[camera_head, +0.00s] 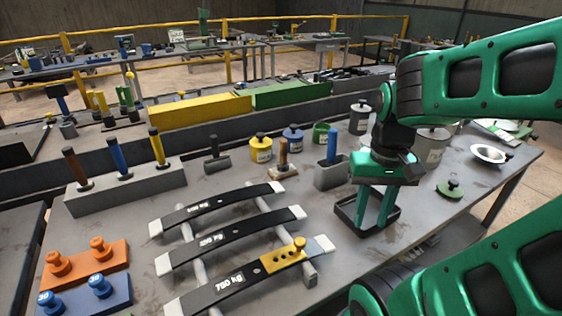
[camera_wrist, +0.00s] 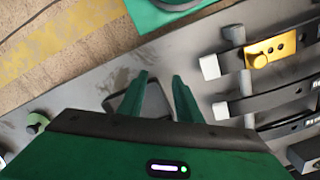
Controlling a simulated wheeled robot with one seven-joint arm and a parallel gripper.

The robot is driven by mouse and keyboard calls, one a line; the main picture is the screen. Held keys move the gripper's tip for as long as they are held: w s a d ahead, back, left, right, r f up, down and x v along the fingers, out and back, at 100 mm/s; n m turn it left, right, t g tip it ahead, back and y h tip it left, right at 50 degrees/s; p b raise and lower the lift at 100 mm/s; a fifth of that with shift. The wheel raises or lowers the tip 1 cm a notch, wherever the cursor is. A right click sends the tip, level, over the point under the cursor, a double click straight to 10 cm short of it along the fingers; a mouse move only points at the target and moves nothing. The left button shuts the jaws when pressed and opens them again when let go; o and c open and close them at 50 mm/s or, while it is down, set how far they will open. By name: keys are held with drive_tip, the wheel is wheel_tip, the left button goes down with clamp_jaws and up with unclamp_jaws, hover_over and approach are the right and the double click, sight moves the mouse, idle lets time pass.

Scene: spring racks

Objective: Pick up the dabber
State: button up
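My gripper (camera_head: 372,222) points down over a shallow black tray (camera_head: 346,217). In the wrist view its two green fingers (camera_wrist: 163,92) are apart with nothing between them. I cannot tell for certain which item is the dabber. A green disc with a knob (camera_head: 450,189) lies on the table to the right of the gripper; it also shows in the wrist view (camera_wrist: 38,121). A wooden-handled tool (camera_head: 283,152) stands on a small base to the left. A blue handle (camera_head: 332,143) stands upright in a grey box (camera_head: 331,176), just left of my arm.
Three dark leaf springs (camera_head: 232,236) lie on a rack at the front left, a yellow block (camera_head: 283,259) on the nearest. Paint cans (camera_head: 261,148) stand behind. A white bowl (camera_head: 489,153) is at the far right. Bare table lies around the green disc.

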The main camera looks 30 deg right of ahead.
drive_tip(key=shift+o, duration=1.2)
drive_tip(key=shift+s+r, duration=0.1)
wheel_tip(320, 180, up, 7)
drive_tip(key=m, duration=1.6)
hover_over(283, 155)
drive_tip(key=shift+d+f, duration=0.2)
drive_tip(key=shift+d, duration=0.1)
drive_tip(key=shift+w+a+f+m, duration=0.1)
drive_tip(key=shift+w+m, duration=0.2)
drive_tip(key=shift+w, duration=0.1)
wheel_tip(283, 155, down, 11)
drive_tip(key=shift+w+r, duration=0.15)
drive_tip(key=shift+c, duration=0.2)
